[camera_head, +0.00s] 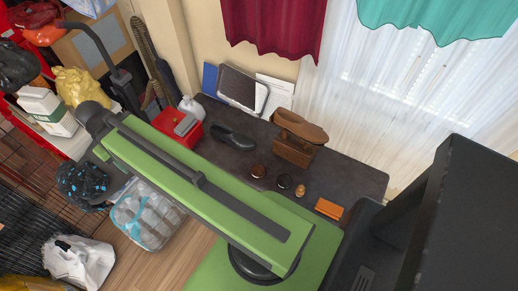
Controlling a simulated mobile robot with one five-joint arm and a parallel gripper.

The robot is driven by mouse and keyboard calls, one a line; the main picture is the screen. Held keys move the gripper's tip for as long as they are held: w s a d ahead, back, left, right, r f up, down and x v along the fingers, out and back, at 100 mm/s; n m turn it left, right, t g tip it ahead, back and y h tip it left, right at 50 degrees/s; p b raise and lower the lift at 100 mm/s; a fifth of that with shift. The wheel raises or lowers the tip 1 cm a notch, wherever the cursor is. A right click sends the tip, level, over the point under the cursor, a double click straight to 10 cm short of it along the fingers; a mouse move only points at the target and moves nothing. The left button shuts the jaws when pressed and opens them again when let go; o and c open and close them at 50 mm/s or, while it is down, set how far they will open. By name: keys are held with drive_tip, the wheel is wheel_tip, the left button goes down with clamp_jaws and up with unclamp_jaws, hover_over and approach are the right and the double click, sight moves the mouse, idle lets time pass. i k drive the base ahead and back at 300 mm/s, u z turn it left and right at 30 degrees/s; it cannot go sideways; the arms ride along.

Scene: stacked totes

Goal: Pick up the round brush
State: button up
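Small round items stand on the dark table (345,181), right of the green arm. One is a dark brown round piece with a light band (258,171). Beside it is a darker, near-black round piece (284,181), and to its right a small tan knobbed piece (300,190). They are too small to tell for sure which is the round brush. My green arm crosses the middle of the view, with its far joint at the left. My gripper does not show, so its state is hidden.
A wooden box with a brown shoe (303,128) on top, a black shoe (232,137), an orange block (329,209) and a red box (178,127) are on the table. A clear bottle tote (146,222) is on the floor. Clutter fills the left.

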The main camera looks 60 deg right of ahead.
sight(300, 191)
drive_tip(key=z, duration=1.3)
drive_tip(key=k, duration=0.4)
drive_tip(key=z, duration=1.2)
drive_tip(key=k, duration=0.85)
drive_tip(key=u, duration=0.2)
drive_tip(key=i, duration=0.85)
drive_tip(key=z, duration=0.05)
